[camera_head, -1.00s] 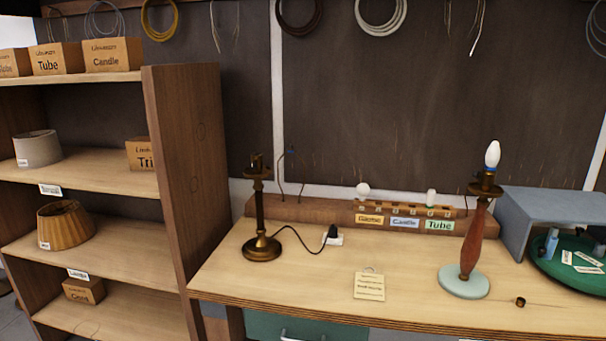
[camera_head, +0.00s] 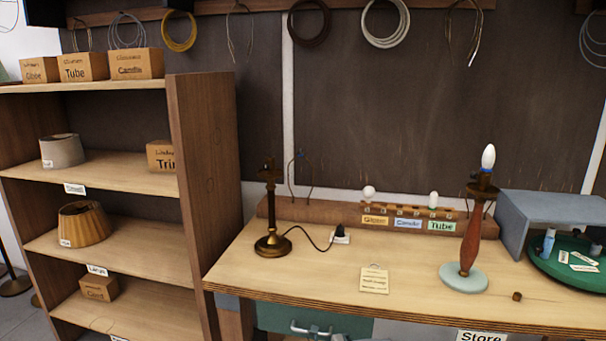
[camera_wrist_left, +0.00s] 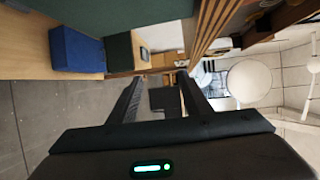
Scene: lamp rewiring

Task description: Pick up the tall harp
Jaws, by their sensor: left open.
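Two thin upright wire shapes stand at the left end of the wooden strip at the back of the bench, a left one (camera_head: 291,177) and a right one (camera_head: 309,174). They may be harps, but they are too small to tell which is taller. A brass lamp base (camera_head: 270,215) with a cord stands in front of them. A red-brown lamp (camera_head: 471,245) with a bulb stands at the right. My left gripper (camera_wrist_left: 160,82) is open and empty in the left wrist view, facing away from the wire shapes. Neither gripper shows in the head view.
A shelf unit (camera_head: 204,190) with boxes and lampshades stands left of the bench. A paper note (camera_head: 374,280) lies on the bench (camera_head: 320,277). A green round tray (camera_head: 545,262) and a grey box (camera_head: 530,205) are at the right. A handled drawer (camera_head: 300,322) is below.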

